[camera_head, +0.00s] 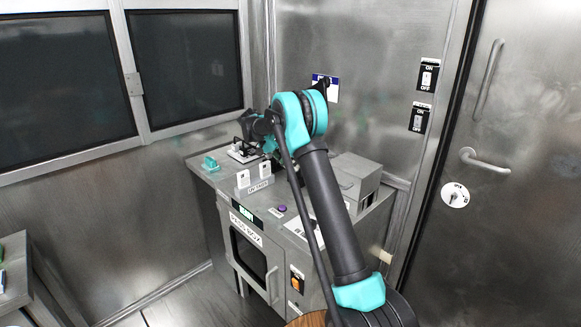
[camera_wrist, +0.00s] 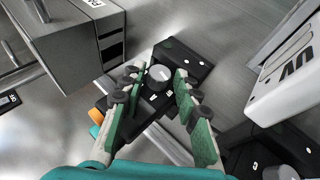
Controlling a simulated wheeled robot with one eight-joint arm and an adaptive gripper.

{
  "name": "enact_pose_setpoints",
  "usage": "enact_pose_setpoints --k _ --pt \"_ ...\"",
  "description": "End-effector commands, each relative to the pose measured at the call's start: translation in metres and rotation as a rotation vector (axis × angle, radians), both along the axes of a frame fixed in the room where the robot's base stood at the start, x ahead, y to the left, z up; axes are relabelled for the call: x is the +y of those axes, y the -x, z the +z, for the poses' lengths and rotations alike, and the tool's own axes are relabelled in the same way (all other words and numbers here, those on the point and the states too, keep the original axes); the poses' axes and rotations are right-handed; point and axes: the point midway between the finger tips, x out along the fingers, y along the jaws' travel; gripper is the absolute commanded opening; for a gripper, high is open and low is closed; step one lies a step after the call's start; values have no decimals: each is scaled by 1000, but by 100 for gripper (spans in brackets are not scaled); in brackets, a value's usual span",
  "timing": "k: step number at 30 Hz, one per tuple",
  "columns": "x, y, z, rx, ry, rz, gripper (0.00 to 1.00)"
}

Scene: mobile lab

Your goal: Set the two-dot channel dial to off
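In the wrist view, a round grey dial (camera_wrist: 158,78) stands on a black unit (camera_wrist: 184,62) with small white marks. The marks are too small to read for certain, so I cannot tell the dial's channel or setting. My gripper (camera_wrist: 156,84) is open, with its green-padded fingers on either side of this dial; contact is not clear. A second grey dial (camera_wrist: 276,172) on a black unit with white dots is partly cut off at the lower right. In the head view, my gripper (camera_head: 246,150) is small over the counter's back left, and the dials cannot be made out.
A grey box (camera_wrist: 85,40) stands at the upper left of the wrist view, and a white block (camera_wrist: 285,85) at the right. In the head view, a teal item (camera_head: 210,163) and white tags (camera_head: 243,179) stand on the counter. Wall switches (camera_head: 428,75) and a metal door (camera_head: 525,150) are right.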

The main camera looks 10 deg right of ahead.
Motion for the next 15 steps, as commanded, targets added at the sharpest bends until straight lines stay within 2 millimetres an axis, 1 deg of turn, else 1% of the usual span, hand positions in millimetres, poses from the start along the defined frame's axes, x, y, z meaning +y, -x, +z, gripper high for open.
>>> enact_pose_setpoints --k 5,8,11,15 --pt "1 -1 2 0 0 0 31" --pt "7 -3 8 0 1 1 31" --pt "16 -6 19 0 0 1 31" --pt "35 -13 41 -1 0 2 31"
